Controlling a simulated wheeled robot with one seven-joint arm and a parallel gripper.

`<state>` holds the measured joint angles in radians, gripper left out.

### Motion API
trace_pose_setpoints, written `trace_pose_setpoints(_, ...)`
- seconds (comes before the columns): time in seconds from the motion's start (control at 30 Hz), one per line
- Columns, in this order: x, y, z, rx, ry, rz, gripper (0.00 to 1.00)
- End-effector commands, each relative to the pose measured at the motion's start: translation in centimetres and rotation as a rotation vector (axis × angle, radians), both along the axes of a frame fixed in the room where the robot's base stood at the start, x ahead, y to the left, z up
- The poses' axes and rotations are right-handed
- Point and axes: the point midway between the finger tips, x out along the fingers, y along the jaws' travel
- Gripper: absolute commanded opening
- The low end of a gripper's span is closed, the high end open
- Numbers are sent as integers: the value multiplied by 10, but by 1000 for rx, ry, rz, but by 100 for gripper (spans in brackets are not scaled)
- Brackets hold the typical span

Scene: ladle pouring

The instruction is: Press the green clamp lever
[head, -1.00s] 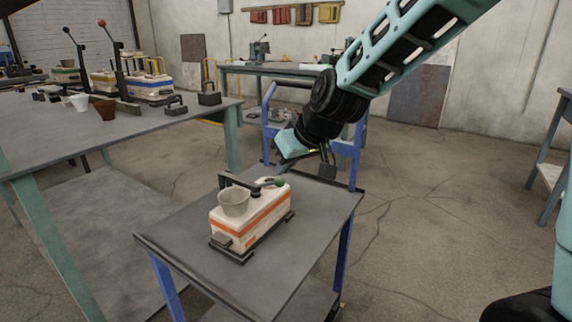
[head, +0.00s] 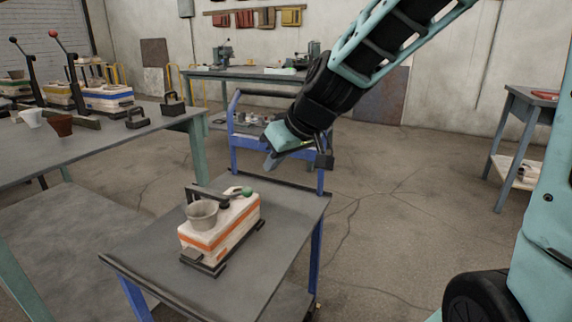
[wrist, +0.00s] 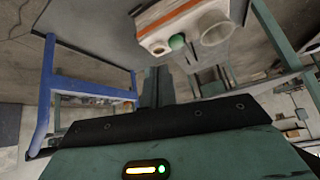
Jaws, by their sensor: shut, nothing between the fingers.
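The green clamp lever (head: 245,190) ends in a green knob at the far end of a dark clamp bar, on top of a white mould box (head: 222,225) with an orange stripe. A grey cup (head: 202,214) stands on the near end of the box. The green knob also shows in the wrist view (wrist: 177,41), ahead of my fingers. My gripper (head: 271,162) is shut and empty, above and beyond the lever, slightly to its right. It is apart from the lever.
The box stands on a grey cart top (head: 275,250) with blue legs. A long workbench (head: 100,150) at left holds more boxes, upright levers and small cups. The cart top right of the box is bare.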

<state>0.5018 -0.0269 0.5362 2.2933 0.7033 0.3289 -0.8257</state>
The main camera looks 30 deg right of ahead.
Motion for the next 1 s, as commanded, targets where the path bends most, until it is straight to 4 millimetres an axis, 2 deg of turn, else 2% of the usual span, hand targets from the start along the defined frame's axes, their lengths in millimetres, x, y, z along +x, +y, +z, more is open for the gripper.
trace_pose_setpoints(0.1,-13,-7,2,-2,-2,-2,0)
trace_pose_setpoints(0.3,-24,-12,6,0,-2,1,0)
trace_pose_setpoints(0.87,-25,-13,6,2,-3,0,0)
trace_pose_setpoints(0.93,-27,-9,5,2,5,10,0)
trace_pose_setpoints(1.0,-34,4,0,6,29,33,0)
